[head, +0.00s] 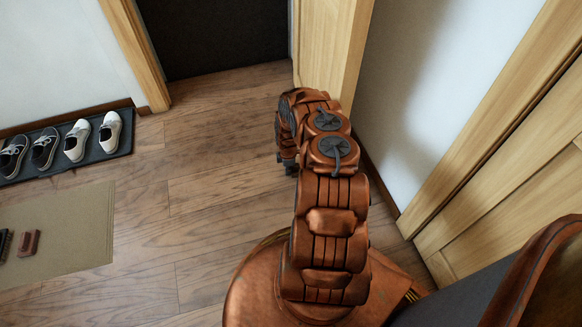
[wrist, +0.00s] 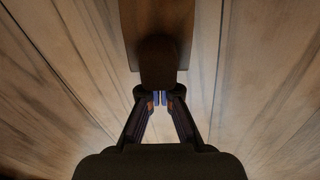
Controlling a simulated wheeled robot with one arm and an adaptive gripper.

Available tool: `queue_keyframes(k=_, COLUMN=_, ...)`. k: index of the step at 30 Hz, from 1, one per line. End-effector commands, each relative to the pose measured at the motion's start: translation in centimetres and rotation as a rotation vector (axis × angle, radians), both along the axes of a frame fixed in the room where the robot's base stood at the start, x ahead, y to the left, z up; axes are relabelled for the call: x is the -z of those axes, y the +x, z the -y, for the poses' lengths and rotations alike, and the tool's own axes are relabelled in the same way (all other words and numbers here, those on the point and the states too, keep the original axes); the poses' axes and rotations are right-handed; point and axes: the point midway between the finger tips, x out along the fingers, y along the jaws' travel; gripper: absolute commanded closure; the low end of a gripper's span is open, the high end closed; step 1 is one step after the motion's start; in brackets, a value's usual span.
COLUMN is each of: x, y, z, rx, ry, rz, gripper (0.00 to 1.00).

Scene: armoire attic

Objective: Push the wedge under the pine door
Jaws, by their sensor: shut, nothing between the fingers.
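The pine door (head: 328,45) stands at the top middle of the head view, its lower end hidden behind my arm. In the wrist view my gripper (wrist: 160,98) is shut and empty, its fingertips together low over the floor. A dark, round-ended piece that looks like the wedge (wrist: 158,62) lies straight ahead of the fingertips. It overlaps a brown strip (wrist: 157,15), which may be the door's lower part. Shadow hides whether the fingertips touch the dark piece and whether it is under the door. The head view does not show the wedge; my arm covers that spot.
A dark shoe tray (head: 70,162) with sneakers lies along the left wall. A beige mat (head: 70,235) holds small brown items. A white wall and pine panelling (head: 520,170) stand close on the right. The plank floor (head: 205,195) left of my arm is clear.

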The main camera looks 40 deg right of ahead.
Motion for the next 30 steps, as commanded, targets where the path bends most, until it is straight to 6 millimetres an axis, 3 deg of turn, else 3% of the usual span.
queue_keyframes(k=11, x=-0.1, y=0.0, z=0.2, rx=0.004, ry=-0.004, rz=0.002, gripper=1.00)
queue_keyframes(k=19, x=-0.2, y=1.5, z=-3.0, rx=0.001, ry=-0.001, rz=-0.001, gripper=1.00)
queue_keyframes(k=30, x=-6.9, y=1.7, z=-3.2, rx=-0.003, ry=-0.003, rz=0.000, gripper=1.00)
